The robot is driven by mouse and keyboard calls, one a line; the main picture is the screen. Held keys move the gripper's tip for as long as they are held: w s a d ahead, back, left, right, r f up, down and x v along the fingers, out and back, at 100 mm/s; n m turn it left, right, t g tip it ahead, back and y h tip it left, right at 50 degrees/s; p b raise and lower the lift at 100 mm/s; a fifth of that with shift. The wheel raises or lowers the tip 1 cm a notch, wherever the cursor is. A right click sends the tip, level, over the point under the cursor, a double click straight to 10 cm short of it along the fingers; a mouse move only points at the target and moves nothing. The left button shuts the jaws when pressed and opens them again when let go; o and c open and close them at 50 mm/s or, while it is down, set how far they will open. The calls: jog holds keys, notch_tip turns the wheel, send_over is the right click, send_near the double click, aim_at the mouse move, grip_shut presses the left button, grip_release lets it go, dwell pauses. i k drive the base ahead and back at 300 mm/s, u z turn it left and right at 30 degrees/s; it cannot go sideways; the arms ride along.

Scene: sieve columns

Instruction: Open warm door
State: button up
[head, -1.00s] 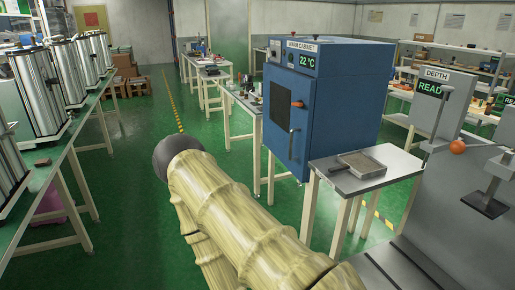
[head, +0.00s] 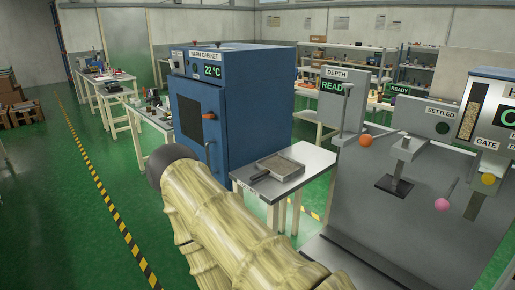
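The blue warm cabinet (head: 262,100) stands near the centre of the head view, with a sign and a green 22 °C display on its upper front. Its warm door (head: 197,118) is on the left-facing front, looks shut, and has a dark window. My arm, in a ribbed pale yellow cover, reaches up from the bottom and ends in a dark round part in front of the cabinet's lower left. My gripper's fingers are not visible.
A small table (head: 310,163) with a shallow grey tray (head: 280,165) stands right of the cabinet. A grey station (head: 400,215) with DEPTH and SETTLED panels and coloured knobs fills the right. Green floor with a striped line (head: 105,200) is clear at left.

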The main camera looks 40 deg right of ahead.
aim_at(189, 99)
jog(key=z, duration=0.4)
jog(key=i, duration=1.25)
jog(key=u, duration=0.25)
